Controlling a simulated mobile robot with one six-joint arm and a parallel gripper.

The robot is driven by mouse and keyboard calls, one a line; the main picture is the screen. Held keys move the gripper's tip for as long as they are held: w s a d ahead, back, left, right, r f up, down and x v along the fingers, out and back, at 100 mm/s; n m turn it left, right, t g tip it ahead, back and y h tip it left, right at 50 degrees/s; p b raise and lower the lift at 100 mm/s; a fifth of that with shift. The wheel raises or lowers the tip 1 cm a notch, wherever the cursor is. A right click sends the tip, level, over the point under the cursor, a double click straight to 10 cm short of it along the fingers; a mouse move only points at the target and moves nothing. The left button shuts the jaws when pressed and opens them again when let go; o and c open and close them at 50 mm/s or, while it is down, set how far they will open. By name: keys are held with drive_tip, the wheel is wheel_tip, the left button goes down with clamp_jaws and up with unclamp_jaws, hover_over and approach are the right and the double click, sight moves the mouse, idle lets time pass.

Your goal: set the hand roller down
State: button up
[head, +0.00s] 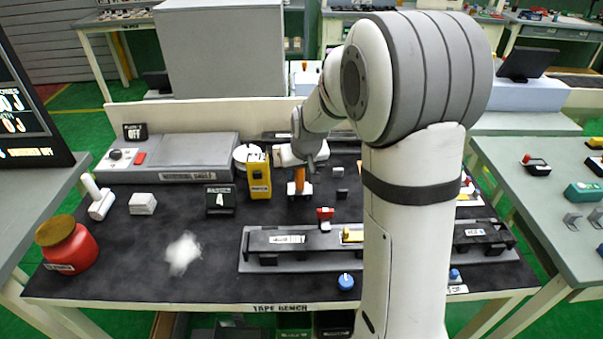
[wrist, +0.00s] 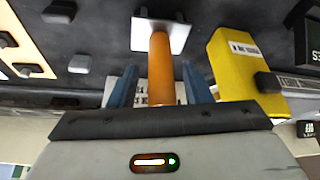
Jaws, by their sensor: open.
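The hand roller appears to be the tool with the orange handle (head: 300,176), standing by a white base on the dark bench mat behind the middle of the bench. In the wrist view its orange handle (wrist: 161,68) runs between my two blue fingers, toward a white square plate (wrist: 160,34). My gripper (wrist: 160,84) is open, with a finger on each side of the handle and gaps visible. In the head view my gripper (head: 301,160) is at the top of the handle, partly hidden by my own arm. The roller's working end is not clearly visible.
A yellow box-shaped device (head: 258,177) stands close left of the handle; it also shows in the wrist view (wrist: 235,65). A grey fixture (head: 262,264) with a red clamp (head: 325,214) lies in front.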

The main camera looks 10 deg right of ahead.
drive_tip(key=v, duration=1.1)
drive_tip(key=s+f+g, duration=0.1)
drive_tip(key=s+f, duration=0.1)
drive_tip(key=s, duration=2.1)
drive_tip(key=shift+s+m+g, duration=0.3)
drive_tip(key=shift+s+m, duration=0.1)
drive_tip(key=shift+d+f, duration=0.1)
drive_tip(key=shift+f, duration=0.05)
drive_tip(key=shift+c, duration=0.8)
